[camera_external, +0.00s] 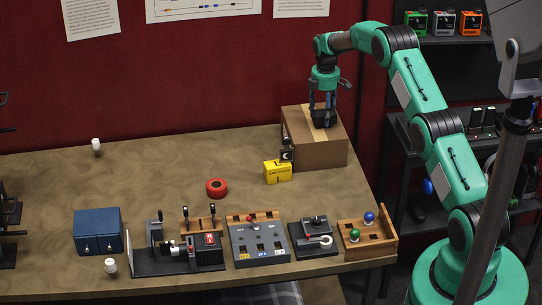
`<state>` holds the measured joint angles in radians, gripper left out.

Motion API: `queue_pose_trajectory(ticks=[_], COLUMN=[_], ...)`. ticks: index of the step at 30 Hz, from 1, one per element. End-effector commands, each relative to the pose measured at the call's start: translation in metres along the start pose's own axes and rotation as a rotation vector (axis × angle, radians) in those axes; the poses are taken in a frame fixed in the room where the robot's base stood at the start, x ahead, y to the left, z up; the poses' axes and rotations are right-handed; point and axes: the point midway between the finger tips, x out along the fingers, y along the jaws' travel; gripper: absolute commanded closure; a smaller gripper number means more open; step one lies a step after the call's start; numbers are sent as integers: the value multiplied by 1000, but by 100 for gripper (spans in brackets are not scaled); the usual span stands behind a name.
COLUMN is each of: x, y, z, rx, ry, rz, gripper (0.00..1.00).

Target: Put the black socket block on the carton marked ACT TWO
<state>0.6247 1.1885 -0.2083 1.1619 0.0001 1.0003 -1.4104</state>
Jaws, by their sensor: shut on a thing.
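The brown carton (325,152) stands at the back right of the table. No ACT TWO marking can be read on it from here. My gripper (322,106) points down over the carton's top and is shut on a black block (323,118), which looks like the black socket block. The block is at the level of the carton's top face, over its middle. I cannot tell whether it touches the carton or hangs just above it. The fingers partly hide the block.
A small black block with a moon mark (287,155) and a yellow box (277,172) sit by the carton's left front. A blue box (98,232), control panels (258,243) and a wooden tray (385,246) line the front edge.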

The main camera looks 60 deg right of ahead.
Motion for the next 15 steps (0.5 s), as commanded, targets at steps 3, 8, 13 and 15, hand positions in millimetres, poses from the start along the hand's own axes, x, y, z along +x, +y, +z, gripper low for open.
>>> queue_pose_trajectory(ticks=[3, 8, 13, 15], x=[9, 14, 14, 14], y=[0, 0, 0, 0], z=[0, 0, 0, 0], rx=[0, 0, 0, 0], ry=[0, 0, 0, 0], rz=[-1, 0, 0, 0], gripper=[77, 77, 77, 77])
